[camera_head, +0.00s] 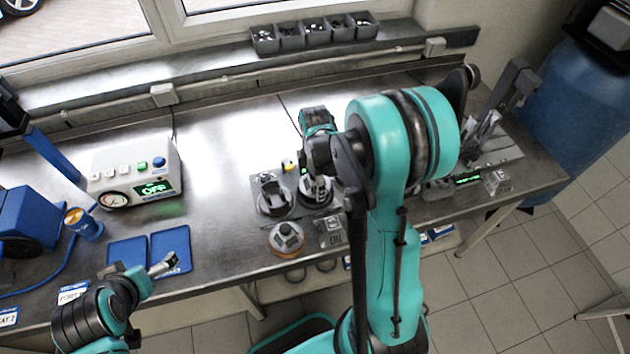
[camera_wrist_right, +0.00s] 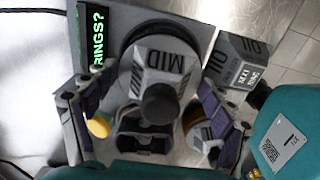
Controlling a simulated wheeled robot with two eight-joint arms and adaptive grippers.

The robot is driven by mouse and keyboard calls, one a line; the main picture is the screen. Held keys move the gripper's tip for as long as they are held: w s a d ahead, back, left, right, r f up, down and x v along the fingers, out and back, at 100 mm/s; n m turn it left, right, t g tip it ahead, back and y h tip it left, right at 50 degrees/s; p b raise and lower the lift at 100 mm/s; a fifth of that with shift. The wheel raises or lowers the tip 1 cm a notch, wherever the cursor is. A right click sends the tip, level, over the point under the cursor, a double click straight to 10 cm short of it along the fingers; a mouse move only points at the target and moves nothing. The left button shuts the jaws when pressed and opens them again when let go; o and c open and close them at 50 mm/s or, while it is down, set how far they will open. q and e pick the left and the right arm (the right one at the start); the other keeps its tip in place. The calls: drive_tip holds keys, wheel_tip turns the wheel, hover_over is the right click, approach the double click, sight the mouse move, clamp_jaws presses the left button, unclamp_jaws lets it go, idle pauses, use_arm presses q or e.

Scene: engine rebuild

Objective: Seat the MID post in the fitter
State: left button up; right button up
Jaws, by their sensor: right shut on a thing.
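The grey MID post (camera_wrist_right: 165,68), with a dark round knob, stands in front of a dark round seat in the right wrist view. I cannot tell how deep the post sits. My left gripper (camera_head: 168,264) is at the lower left, by the blue mats; its jaws are too small to read.
A dark forked piece (camera_head: 272,194) stands left of the fitter. A hex-topped piece with an orange base (camera_head: 287,238) and an OIL block (camera_head: 330,232) are near the front edge. A gauge box (camera_head: 135,172) reading OFF is at left. Bins (camera_head: 290,38) line the sill.

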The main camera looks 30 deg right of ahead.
drive_tip(key=shift+f+b, duration=0.45)
drive_tip(key=shift+f, duration=0.05)
idle(0.6)
drive_tip(key=o, duration=1.4)
drive_tip(key=shift+c, duration=0.2)
drive_tip(key=shift+r, duration=0.15)
drive_tip(key=shift+r+p, duration=2.15)
drive_tip(key=shift+r, duration=0.85)
